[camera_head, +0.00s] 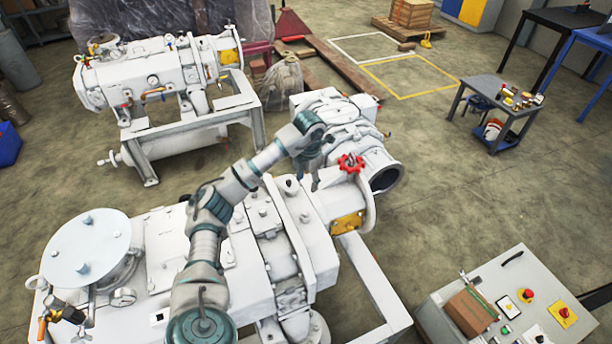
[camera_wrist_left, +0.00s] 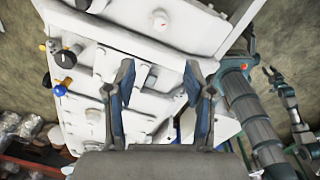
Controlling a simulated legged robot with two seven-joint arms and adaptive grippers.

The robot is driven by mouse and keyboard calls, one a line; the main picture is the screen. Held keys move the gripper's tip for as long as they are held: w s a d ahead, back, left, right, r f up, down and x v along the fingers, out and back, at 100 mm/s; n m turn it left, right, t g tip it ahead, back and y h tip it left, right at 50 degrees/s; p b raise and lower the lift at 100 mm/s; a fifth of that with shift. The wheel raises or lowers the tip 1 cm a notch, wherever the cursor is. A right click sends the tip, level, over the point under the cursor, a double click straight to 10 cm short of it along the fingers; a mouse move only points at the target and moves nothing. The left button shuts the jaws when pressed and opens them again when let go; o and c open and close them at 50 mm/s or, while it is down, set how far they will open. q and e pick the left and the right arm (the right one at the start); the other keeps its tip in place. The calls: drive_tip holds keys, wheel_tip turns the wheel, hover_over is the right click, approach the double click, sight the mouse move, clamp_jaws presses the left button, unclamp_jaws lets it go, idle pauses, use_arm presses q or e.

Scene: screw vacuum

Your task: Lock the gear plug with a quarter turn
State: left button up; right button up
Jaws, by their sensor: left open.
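My left gripper (camera_wrist_left: 160,78) is open in the left wrist view, with two dark fingers apart and nothing between them. Beyond it is the white vacuum machine (camera_wrist_left: 98,95), with a small red-marked round gauge. A dark round knob (camera_wrist_left: 65,58) sits at the machine's left side in that view. I cannot tell which fitting is the gear plug. In the head view my left arm reaches over the machine (camera_head: 155,235), and its hand is beside the red handwheel (camera_head: 350,163). A claw-like hand (camera_wrist_left: 271,76), probably my right gripper, shows small at the right of the wrist view.
A second white machine (camera_head: 160,75) stands behind on a frame. A grey control box (camera_head: 515,290) with buttons and a brown block (camera_head: 470,312) is at lower right. A small cart (camera_head: 497,105) with items stands at right. The floor between them is clear.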

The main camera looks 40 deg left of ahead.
use_arm(q)
drive_tip(key=m, duration=0.1)
approach(305, 212)
drive_tip(key=shift+m, duration=0.4)
drive_tip(key=f, duration=0.9)
drive_tip(key=shift+w+a+f, duration=0.15)
drive_tip(key=shift+w+f, duration=0.1)
drive_tip(key=shift+f, duration=0.15)
clamp_jaws()
